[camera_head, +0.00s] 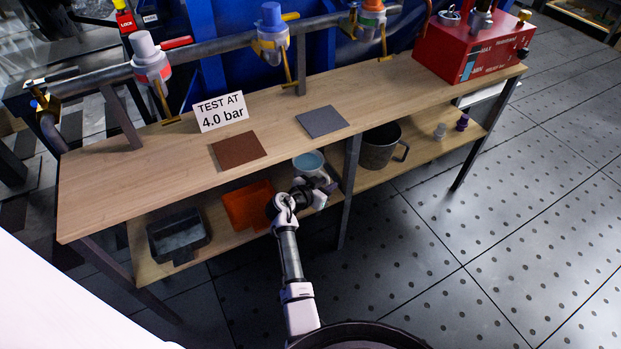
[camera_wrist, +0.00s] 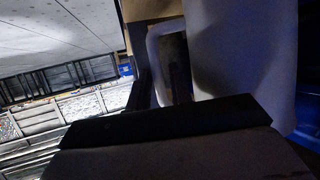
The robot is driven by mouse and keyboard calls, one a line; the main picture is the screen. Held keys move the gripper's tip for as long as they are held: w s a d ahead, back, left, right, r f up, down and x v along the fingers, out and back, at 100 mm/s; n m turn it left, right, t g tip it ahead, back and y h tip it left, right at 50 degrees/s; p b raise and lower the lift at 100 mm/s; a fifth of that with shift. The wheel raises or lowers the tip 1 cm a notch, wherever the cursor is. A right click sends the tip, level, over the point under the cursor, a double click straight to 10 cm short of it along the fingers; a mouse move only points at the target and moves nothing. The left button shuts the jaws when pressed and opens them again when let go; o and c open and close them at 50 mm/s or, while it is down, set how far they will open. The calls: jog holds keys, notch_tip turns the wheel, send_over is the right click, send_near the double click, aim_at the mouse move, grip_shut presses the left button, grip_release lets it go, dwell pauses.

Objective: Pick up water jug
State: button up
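The water jug (camera_head: 308,161) is a pale pot with light blue showing in its open top. It stands on the lower shelf under the bench, left of the middle leg. In the wrist view its pale rounded body (camera_wrist: 240,60) fills the upper right, with a looped handle (camera_wrist: 158,45) on its left side. My gripper (camera_head: 327,187) is at the jug's near side in the head view. Dark gripper parts (camera_wrist: 165,120) lie close to the handle in the wrist view. The fingertips are dark and partly hidden, so I cannot tell whether they grip the handle.
An orange bin (camera_head: 248,205) and a black bin (camera_head: 178,236) stand left of the jug. A dark metal pot (camera_head: 379,148) stands right of the middle leg. The wooden bench top (camera_head: 110,190) overhangs the shelf. Open floor (camera_head: 440,240) lies at right.

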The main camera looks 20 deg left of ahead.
jog(key=shift+w+d+f, duration=0.1)
jog(key=shift+w+f, duration=0.05)
jog(key=shift+w, duration=0.1)
grip_shut()
dwell(1.0)
dwell(0.4)
